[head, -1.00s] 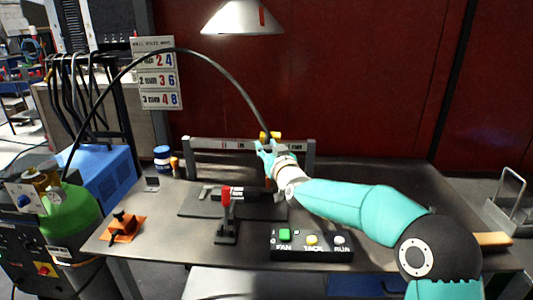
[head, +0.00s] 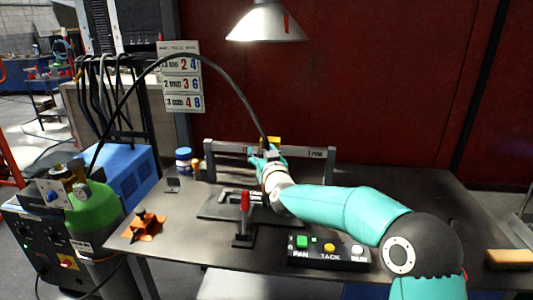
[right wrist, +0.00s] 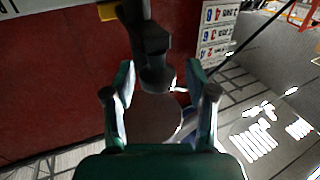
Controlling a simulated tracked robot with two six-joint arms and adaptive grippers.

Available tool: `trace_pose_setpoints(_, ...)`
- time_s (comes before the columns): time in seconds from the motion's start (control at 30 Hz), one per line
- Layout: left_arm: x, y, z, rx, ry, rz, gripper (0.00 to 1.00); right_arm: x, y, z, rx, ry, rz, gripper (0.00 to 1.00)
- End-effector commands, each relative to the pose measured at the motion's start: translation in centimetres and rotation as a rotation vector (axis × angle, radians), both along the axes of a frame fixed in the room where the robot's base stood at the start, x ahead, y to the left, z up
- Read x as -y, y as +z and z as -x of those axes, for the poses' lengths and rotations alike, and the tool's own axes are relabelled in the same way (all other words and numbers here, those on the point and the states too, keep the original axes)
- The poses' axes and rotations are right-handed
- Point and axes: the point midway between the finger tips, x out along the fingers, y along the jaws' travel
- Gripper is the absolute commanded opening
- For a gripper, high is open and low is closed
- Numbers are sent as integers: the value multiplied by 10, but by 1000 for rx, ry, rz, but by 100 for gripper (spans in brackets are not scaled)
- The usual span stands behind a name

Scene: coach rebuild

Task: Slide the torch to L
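The torch (right wrist: 154,45) is a dark upright body under a yellow block in the head view (head: 270,140), fed by a black cable. It sits near the middle of the grey rail (head: 225,147), which has markings too small to read surely. My right gripper (head: 266,157) is at the torch, in front of the rail. In the right wrist view my fingers (right wrist: 158,75) stand on either side of the torch. A gap shows on the picture's right; the left finger is close, contact unclear. My left gripper is not in view.
A red-handled clamp (head: 245,205) and a button box (head: 328,252) stand on the dark table (head: 400,200) in front. An orange item (head: 146,225) lies at the left. A lamp (head: 267,22) hangs above. The rail's left part looks clear.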

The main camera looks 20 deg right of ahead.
Motion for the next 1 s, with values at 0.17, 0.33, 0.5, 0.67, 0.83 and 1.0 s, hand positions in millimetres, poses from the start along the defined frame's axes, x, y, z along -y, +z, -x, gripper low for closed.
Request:
trace_pose_setpoints(0.17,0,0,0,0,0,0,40,1,0,0,0,-2,0,58)
trace_pose_setpoints(0.33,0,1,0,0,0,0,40,1,0,2,-1,-2,0,58)
trace_pose_setpoints(0.5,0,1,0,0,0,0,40,-1,0,15,-1,-1,0,58)
trace_pose_setpoints(0.67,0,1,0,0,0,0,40,-3,0,40,0,-2,0,58)
trace_pose_setpoints(0.83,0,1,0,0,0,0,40,-7,-1,72,-1,-1,0,58)
trace_pose_setpoints(1.0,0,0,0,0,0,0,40,-10,-1,100,-1,-2,0,58)
